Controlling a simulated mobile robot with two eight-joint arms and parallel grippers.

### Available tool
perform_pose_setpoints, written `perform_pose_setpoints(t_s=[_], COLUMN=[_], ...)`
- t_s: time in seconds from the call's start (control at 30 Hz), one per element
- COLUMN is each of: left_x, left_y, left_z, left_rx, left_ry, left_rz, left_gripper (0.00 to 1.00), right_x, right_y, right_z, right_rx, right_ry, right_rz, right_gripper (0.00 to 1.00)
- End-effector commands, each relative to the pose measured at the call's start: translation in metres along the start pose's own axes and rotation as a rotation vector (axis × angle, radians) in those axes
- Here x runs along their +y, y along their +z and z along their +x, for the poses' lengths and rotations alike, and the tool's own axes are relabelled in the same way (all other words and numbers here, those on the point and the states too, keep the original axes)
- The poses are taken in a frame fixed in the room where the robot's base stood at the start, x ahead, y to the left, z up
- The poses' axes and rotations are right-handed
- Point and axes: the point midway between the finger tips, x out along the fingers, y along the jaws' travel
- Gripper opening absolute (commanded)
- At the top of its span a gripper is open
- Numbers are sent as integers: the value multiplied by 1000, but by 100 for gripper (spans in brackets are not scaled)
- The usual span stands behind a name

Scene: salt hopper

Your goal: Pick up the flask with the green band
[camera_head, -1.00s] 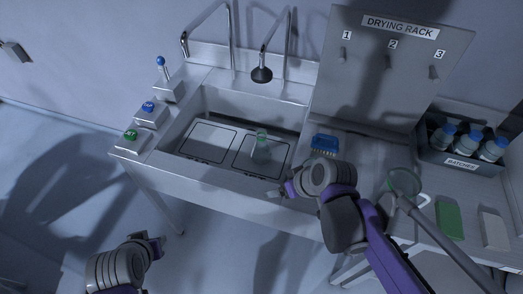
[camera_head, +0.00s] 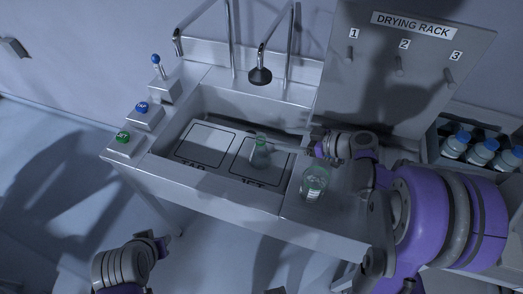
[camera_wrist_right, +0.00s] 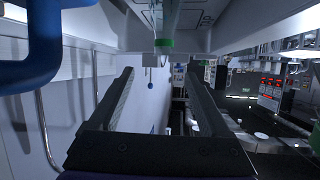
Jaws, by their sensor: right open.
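The flask with the green band (camera_head: 260,156) is a small clear vessel standing in the sink on the panel marked JET. In the right wrist view its green band (camera_wrist_right: 164,43) shows ahead of the fingertips, between their lines, and the picture looks upside down. My right gripper (camera_head: 283,145) reaches into the sink from the right, close to the flask. In the wrist view its fingers (camera_wrist_right: 160,75) are apart with nothing between them. My left gripper (camera_head: 157,243) is low in front of the sink, away from the flask; its finger gap is unclear.
A clear glass vessel with a pale label (camera_head: 314,184) stands on the counter right of the sink. Two taps rise behind the basin. Buttons and a blue-tipped lever (camera_head: 157,62) line its left side. The drying rack (camera_head: 403,60) stands behind my right arm. Blue-capped bottles (camera_head: 456,144) are at right.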

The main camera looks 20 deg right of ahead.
Motion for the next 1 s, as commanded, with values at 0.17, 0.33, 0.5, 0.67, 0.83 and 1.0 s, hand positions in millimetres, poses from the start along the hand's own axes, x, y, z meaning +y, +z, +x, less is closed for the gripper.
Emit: perform_pose_setpoints(t_s=[0.17,0.33,0.5,0.67,0.83,1.0], left_x=[0,0,0,0,0,0], left_y=[-2,-3,-6,-7,-7,-7], left_z=[-1,-2,-5,-6,-6,-5], left_rx=[1,3,6,7,6,6], left_ry=[0,0,0,0,0,0], left_rz=[0,0,0,0,0,0], left_gripper=[27,27,27,27,27,27], right_x=[0,-3,-8,-8,-7,-8], right_y=[-1,0,2,3,4,4], right_z=[23,36,62,77,78,78], right_rx=[0,0,0,-1,-1,-1], right_ry=[-2,-3,-3,0,1,1], right_rz=[1,0,0,0,1,1], right_gripper=[81,81,81,81,81,63])
